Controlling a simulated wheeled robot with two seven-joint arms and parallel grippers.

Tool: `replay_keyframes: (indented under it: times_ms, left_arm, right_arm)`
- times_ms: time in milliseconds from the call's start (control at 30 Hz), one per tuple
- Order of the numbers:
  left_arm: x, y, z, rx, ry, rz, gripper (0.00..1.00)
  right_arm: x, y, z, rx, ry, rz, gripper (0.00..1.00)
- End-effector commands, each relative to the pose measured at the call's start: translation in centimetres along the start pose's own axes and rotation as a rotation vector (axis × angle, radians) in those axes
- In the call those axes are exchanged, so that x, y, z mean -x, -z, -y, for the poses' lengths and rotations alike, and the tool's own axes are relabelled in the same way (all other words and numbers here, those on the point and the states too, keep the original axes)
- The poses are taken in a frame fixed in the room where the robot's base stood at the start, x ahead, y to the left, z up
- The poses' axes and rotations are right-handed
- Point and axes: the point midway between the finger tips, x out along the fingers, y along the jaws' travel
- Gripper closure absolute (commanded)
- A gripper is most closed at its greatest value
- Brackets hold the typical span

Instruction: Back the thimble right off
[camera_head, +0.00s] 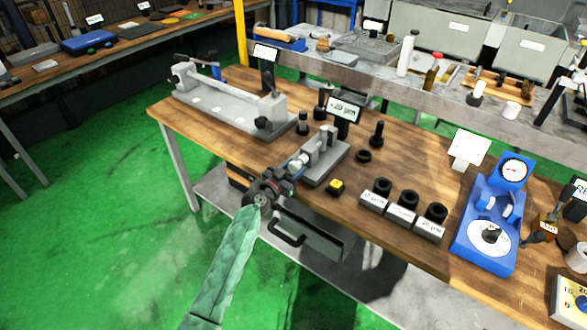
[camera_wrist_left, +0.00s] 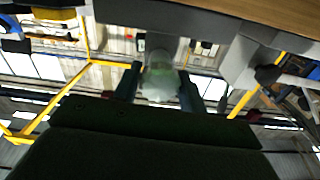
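The bench micrometer (camera_head: 322,158) is a grey base with upright posts, standing near the front edge of the wooden table. Its pale thimble (camera_head: 298,163) points towards the front left. My left gripper (camera_head: 291,172) reaches it from the front, at the table edge. In the left wrist view the blurred, whitish thimble (camera_wrist_left: 160,80) lies between the two dark fingers (camera_wrist_left: 160,88), and both fingers appear to touch its sides. The gripper partly hides the thimble in the head view. A display (camera_head: 344,111) stands behind the micrometer; its digits are too small to read surely. My right gripper is not in view.
A yellow-topped button (camera_head: 336,187) and labelled blocks (camera_head: 402,213) with dark rings stand right of the micrometer. A blue dial gauge stand (camera_head: 487,225) is farther right. A long grey fixture (camera_head: 230,105) is at back left. A drawer (camera_head: 310,235) hangs below the table edge.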

Motion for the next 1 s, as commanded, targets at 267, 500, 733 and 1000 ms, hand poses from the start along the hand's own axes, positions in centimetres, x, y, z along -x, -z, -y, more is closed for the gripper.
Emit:
replay_keyframes:
  times_ms: [267, 500, 733, 1000]
  left_arm:
    - [0.0, 0.0, 0.0, 0.003, 0.000, 0.000, 0.84]
    - [0.0, -0.1, 0.0, 0.062, 0.000, 0.000, 0.84]
    - [0.0, -0.1, -0.1, 0.215, 0.000, -0.001, 0.83]
    - [0.0, -0.1, -0.1, 0.468, -0.001, -0.001, 0.83]
  right_arm:
    - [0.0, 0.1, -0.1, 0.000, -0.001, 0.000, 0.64]
    - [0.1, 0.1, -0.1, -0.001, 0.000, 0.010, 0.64]
    - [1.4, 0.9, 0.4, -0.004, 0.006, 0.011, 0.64]
    - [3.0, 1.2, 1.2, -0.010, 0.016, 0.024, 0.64]
